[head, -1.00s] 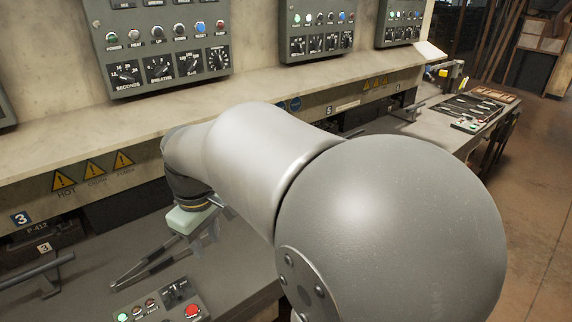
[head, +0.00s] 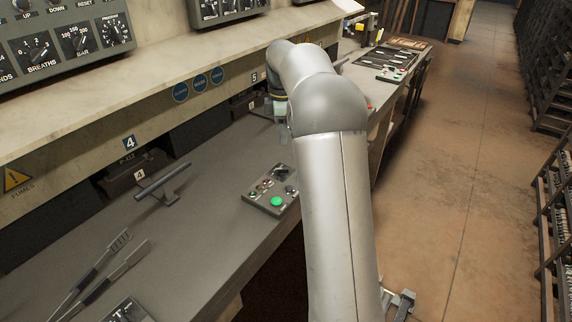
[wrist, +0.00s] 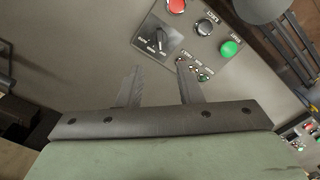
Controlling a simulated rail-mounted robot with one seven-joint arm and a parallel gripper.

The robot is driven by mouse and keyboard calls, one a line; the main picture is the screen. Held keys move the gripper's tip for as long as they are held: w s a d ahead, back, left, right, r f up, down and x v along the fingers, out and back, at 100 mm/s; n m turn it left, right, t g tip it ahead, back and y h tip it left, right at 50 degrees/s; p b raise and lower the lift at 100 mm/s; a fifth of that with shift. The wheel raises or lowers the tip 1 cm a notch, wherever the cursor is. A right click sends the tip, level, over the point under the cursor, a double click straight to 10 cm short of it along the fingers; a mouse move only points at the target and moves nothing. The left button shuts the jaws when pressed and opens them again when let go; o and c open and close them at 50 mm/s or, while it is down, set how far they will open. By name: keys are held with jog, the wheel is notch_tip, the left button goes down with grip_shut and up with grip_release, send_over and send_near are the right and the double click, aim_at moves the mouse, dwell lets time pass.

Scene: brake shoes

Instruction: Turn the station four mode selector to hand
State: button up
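In the head view a small grey control panel (head: 258,198) lies on the bench, to the right of the number 4 plate (head: 129,142). It has a green button, a dark button, small lamps and a black selector knob (head: 280,172); my arm hides its right end. The wrist view shows a matching panel (wrist: 187,45), with the selector (wrist: 157,42) beside red, black and green buttons. In the head view my gripper (head: 283,135) hangs beyond the panel.
A T-shaped handle (head: 165,185) stands on the bench to the left. Tongs (head: 105,265) and part of another panel (head: 125,310) are nearer. Wall panels (head: 70,45) hang above the ledge. An open floor aisle (head: 460,150) lies to the right.

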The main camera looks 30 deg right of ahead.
aim_at(283, 168)
notch_tip(283, 168, down, 12)
jog(key=shift+p, duration=0.4)
jog(key=shift+c, duration=0.3)
grip_shut()
